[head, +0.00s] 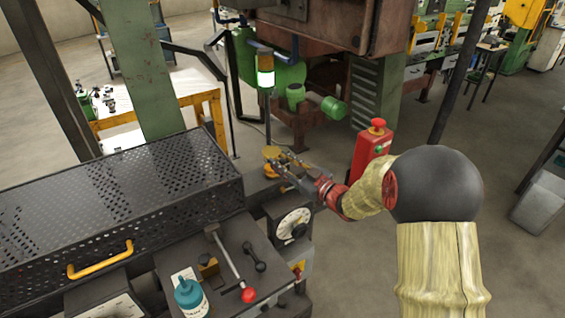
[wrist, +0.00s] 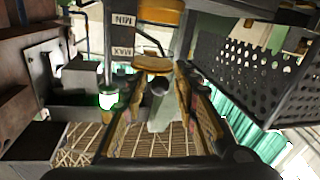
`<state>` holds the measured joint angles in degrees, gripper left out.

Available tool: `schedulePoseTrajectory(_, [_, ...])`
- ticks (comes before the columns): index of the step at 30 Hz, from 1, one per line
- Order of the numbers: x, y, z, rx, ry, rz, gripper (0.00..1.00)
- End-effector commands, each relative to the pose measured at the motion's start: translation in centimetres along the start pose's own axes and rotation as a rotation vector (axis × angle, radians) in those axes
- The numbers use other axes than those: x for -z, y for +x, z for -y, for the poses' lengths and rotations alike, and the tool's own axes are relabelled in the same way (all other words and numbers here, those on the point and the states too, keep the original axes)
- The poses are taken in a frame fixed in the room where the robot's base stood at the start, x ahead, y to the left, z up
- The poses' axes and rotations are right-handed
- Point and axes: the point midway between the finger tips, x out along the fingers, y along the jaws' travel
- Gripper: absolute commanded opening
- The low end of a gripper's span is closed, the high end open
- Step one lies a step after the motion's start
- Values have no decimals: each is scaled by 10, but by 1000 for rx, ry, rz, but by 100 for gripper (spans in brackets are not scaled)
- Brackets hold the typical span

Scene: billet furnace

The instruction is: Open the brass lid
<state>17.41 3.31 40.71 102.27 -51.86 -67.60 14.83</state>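The brass lid (head: 272,152) is a small golden cap, seen beyond the perforated cover at the middle of the head view. In the wrist view, which appears upside down, the brass lid (wrist: 152,64) lies just ahead of my fingertips, below the MIN and MAX label in the picture. A second brass part (wrist: 160,13) is at the top edge there. My gripper (head: 281,162) reaches in from the right, close to the lid. In the wrist view my gripper (wrist: 158,72) has its fingers apart on either side of the lid's near edge. I cannot tell whether they touch it.
A perforated black cover (head: 110,200) with a yellow handle fills the left. A lit beacon post (head: 265,78) stands behind; a red button box (head: 370,150) stands right.

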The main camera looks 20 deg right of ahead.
Motion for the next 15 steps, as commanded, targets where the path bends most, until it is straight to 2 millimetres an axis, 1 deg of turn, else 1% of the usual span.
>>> schedulePoseTrajectory(1, [0,0,0,0,0,0,25])
schedulePoseTrajectory(12, [0,0,0,0,0,0,4])
schedulePoseTrajectory(15, [0,0,0,0,0,0,0])
